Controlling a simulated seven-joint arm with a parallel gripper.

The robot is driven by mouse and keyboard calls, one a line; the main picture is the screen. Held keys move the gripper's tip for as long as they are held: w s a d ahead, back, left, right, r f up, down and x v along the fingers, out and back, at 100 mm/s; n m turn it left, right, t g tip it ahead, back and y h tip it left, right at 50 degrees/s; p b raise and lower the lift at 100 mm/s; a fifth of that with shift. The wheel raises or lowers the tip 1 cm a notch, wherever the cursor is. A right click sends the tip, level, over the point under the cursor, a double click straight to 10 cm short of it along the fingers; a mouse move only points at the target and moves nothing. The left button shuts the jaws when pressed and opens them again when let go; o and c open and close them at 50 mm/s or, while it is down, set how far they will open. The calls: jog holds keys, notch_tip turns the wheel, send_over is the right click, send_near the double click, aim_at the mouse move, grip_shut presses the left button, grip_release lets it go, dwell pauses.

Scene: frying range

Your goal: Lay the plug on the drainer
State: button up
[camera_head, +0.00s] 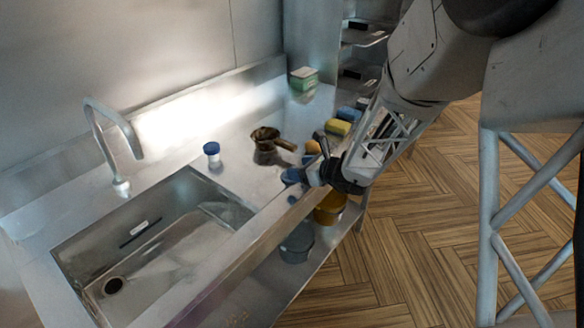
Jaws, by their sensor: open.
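I cannot pick out the plug with certainty. A dark round drain spot (113,285) shows in the sink basin's floor, and I cannot tell whether it is an open hole or a plug. The drainer is most likely the flat steel surface (232,176) right of the basin. My gripper (309,177) is open at the counter's front edge, right of the basin. A small blue item (290,176) is just left of its fingers. The fingers are small and partly hidden, and nothing is visibly held.
A blue-lidded jar (212,154) and a brown pot (265,145) with a handle stand on the counter. A curved tap (112,140) rises behind the basin. Buckets (297,243) stand on the shelf below.

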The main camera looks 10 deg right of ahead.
jog(key=v, duration=0.6)
dwell(0.7)
jog(key=s+a+r+n+g+h, duration=0.1)
jog(key=s+a+r+n+g, duration=0.3)
jog(key=s+n, duration=0.45)
jog(key=s+a+r+n+g, duration=0.1)
jog(key=s+r+n+g, duration=0.2)
jog(key=s+r+n, duration=0.5)
jog(key=s+d+r+n+h, duration=0.2)
jog(key=s+d+n+h, duration=0.1)
jog(key=s, duration=0.5)
jog(key=s+d+r+n+h, duration=0.2)
jog(key=s+d+n+h, duration=0.2)
jog(key=s+n, duration=0.3)
jog(key=shift+s+h, duration=0.55)
jog(key=shift+h, duration=0.35)
